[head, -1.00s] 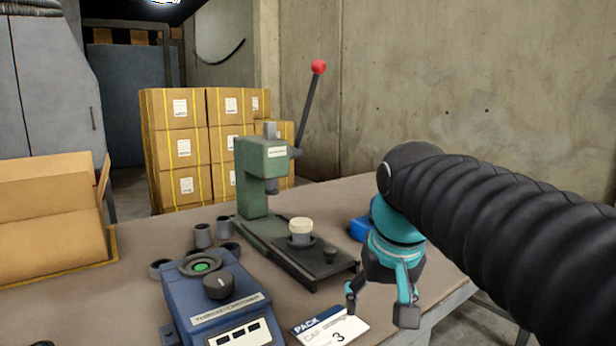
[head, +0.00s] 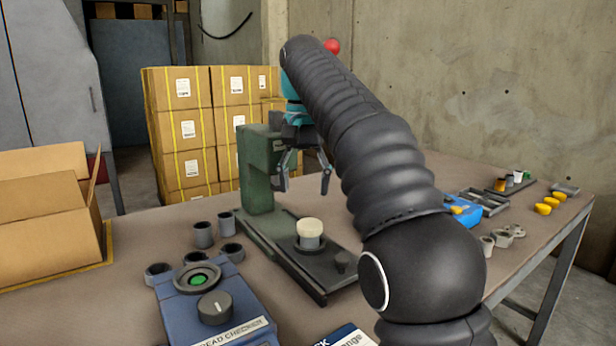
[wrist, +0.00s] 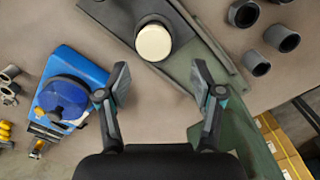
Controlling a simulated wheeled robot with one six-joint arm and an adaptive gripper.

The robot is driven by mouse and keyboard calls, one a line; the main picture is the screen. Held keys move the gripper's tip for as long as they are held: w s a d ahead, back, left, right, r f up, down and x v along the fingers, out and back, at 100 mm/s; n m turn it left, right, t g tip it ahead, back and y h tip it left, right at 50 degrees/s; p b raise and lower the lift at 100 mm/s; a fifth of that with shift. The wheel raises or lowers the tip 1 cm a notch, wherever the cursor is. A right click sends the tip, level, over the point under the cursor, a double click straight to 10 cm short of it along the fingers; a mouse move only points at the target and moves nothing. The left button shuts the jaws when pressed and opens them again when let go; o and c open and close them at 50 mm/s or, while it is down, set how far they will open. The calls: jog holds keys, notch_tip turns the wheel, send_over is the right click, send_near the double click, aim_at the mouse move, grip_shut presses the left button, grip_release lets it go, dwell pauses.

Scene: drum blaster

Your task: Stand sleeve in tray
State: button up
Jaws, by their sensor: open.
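Several grey hollow sleeves (head: 204,235) stand or lie on the table left of the green press; some also show at the upper right in the wrist view (wrist: 282,38). A grey compartment tray (head: 497,207) and a dark flat tray (head: 524,186) with small cylinders are at the far right; I cannot tell which one the task names. My gripper (head: 305,184) is open and empty, raised in front of the press column. In the wrist view its fingers (wrist: 160,76) are spread, with the press base beyond them and the sleeves off to the right.
The green press (head: 258,170) has a cream-topped post (head: 310,228) on its base. A blue thread checker (head: 240,305) stands at front left, an open carton (head: 45,215) at far left. A blue device (head: 464,211) and yellow pieces (head: 543,208) lie right.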

aim_at(310, 224)
jog(key=shift+d+f, duration=0.3)
jog(key=shift+f, duration=0.1)
jog(key=f, duration=0.3)
jog(key=shift+w+d+f, duration=0.15)
jog(key=shift+d+f, duration=0.05)
jog(key=shift+d, duration=0.1)
jog(key=shift+a+f+b, duration=0.1)
jog(key=shift+f+b, duration=0.3)
jog(key=shift+f, duration=1.45)
jog(key=c, duration=1)
jog(key=shift+o, duration=0.2)
